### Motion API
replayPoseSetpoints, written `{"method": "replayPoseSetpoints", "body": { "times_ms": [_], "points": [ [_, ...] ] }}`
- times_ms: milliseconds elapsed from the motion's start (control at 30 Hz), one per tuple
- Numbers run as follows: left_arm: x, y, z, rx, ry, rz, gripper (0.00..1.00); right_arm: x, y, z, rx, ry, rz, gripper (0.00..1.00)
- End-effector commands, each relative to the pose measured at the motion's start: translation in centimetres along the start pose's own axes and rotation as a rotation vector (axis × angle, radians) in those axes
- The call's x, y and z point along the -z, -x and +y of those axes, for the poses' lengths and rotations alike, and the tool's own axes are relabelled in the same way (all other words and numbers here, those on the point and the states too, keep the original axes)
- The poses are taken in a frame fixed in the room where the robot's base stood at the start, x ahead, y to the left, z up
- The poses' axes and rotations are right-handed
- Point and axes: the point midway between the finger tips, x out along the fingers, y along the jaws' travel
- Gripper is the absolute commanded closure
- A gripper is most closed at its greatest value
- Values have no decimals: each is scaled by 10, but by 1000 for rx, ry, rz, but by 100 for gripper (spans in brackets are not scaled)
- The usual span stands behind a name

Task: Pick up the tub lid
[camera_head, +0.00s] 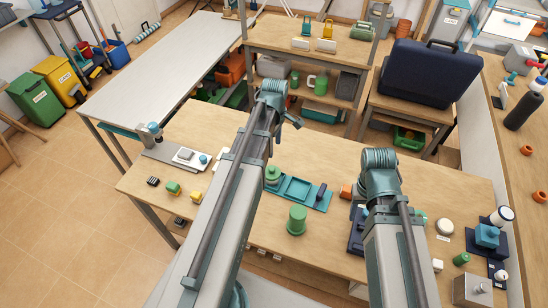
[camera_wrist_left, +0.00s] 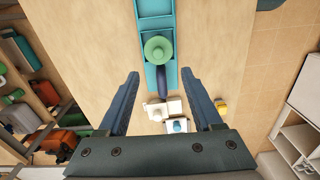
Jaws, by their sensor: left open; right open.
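The round green piece with a raised centre knob, which looks like the tub lid (camera_wrist_left: 158,49), sits on the teal tray (camera_wrist_left: 154,8) in the left wrist view. In the head view the same green piece (camera_head: 272,175) is at the tray's left part, close beside my left arm. My left gripper (camera_wrist_left: 160,75) is open and empty; the lid is centred just beyond its fingertips, apart from both. A green tub-like piece (camera_head: 297,220) stands on the table in front of the tray. My right arm is raised at right, its gripper hidden behind it.
On the wooden table (camera_head: 235,126), a white device (camera_head: 185,154) and small yellow block (camera_head: 197,195) lie left of my left arm. An orange block (camera_head: 346,191) and navy holder (camera_head: 356,240) lie near my right arm. A navy case (camera_head: 425,75) stands behind.

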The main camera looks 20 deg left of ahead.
Motion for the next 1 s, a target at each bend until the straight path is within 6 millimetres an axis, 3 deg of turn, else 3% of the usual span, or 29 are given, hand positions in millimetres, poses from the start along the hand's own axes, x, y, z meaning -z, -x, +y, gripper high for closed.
{"method": "replayPoseSetpoints", "body": {
  "times_ms": [100,433,1000],
  "points": [
    [12,3,3,-3,82,-3,33,-1,3,0,0,0,0,50],
    [12,-8,3,-4,96,-4,33,0,-8,-1,0,0,0,50],
    [12,-82,3,-4,93,-4,33,4,-81,-8,0,-1,0,50]
  ]
}}
